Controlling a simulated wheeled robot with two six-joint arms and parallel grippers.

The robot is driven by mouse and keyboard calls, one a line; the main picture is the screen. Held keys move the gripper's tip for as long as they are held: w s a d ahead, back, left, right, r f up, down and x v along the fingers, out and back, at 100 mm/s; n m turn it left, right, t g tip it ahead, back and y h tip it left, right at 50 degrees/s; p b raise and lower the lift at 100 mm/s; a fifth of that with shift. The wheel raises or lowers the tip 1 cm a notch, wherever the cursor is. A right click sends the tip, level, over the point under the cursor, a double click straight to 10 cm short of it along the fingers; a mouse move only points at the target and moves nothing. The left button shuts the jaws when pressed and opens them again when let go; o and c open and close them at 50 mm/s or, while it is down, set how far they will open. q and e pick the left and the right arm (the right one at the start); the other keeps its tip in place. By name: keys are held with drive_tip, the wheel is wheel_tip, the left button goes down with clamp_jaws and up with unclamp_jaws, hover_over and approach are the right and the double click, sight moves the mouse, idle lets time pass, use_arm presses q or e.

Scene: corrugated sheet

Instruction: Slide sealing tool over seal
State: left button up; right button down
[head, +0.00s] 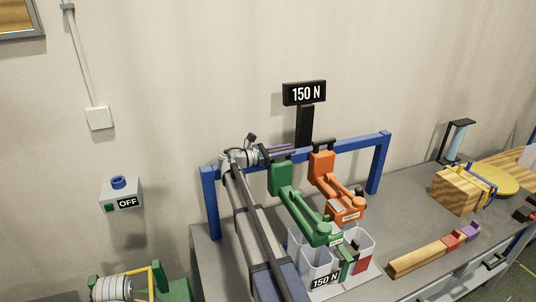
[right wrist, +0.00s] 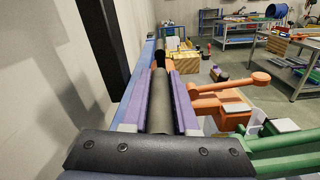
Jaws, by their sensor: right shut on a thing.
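Two long-handled tools, one green (head: 285,183) and one orange (head: 322,166), hang from a blue frame (head: 378,165) on the bench. I cannot tell which is the sealing tool. My right gripper (head: 284,149) is at the rail, at the top of the green tool, with its purple fingers level. In the right wrist view its fingers (right wrist: 160,105) are closed around a dark grey part, which seems to be the top of the green tool; the orange tool (right wrist: 215,105) is just beyond. A wooden box (head: 454,190) with a blue strap stands at right. No seal can be made out.
White bins (head: 320,266) labelled 150 N stand below the tools. A wooden bar (head: 418,257) with red and purple blocks lies on the bench. A black 150 N sign (head: 304,93) rises behind the frame. The bench (head: 395,225) is clear between frame and box.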

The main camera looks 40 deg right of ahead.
drive_tip(key=shift+x, duration=1.8)
drive_tip(key=c, duration=0.7)
unclamp_jaws()
drive_tip(key=shift+d, duration=0.15)
drive_tip(key=v, duration=0.8)
drive_tip(key=shift+d, duration=0.1)
